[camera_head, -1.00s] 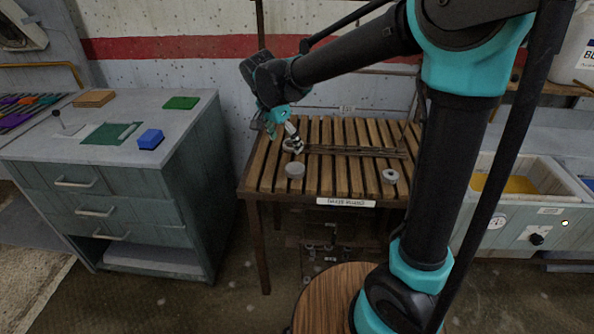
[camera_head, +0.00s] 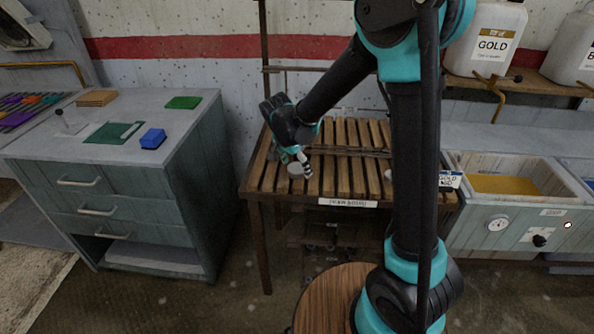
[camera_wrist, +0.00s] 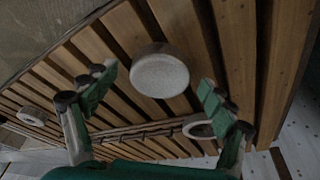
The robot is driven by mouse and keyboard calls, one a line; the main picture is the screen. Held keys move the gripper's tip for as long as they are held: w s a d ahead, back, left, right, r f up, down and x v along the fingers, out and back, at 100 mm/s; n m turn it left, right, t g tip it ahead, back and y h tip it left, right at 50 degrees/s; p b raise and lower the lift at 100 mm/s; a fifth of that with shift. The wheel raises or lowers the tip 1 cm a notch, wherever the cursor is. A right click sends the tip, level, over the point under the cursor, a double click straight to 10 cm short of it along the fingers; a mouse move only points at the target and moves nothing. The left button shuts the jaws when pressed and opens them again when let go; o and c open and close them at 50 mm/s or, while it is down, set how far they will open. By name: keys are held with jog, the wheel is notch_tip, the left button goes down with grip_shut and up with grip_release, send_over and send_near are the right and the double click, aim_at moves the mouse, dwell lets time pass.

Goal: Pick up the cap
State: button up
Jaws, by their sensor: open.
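The likely cap is a pale grey, round, short cylinder (camera_wrist: 160,76) on the slatted wooden rack. In the wrist view it lies between and beyond the tips of my gripper (camera_wrist: 158,92). The fingers are apart and empty, and no contact with the cap shows. In the head view the cap (camera_head: 294,170) sits near the rack's front left, with my gripper (camera_head: 301,157) close behind and above it.
The slatted rack (camera_head: 325,185) also holds a pale ring (camera_wrist: 199,129) near the right finger and another ring (camera_wrist: 31,115) farther off. A grey drawer cabinet (camera_head: 120,180) stands left. A basin unit (camera_head: 520,225) stands right.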

jog(key=shift+c, duration=0.4)
jog(key=c, duration=1.2)
jog(key=shift+o, duration=0.2)
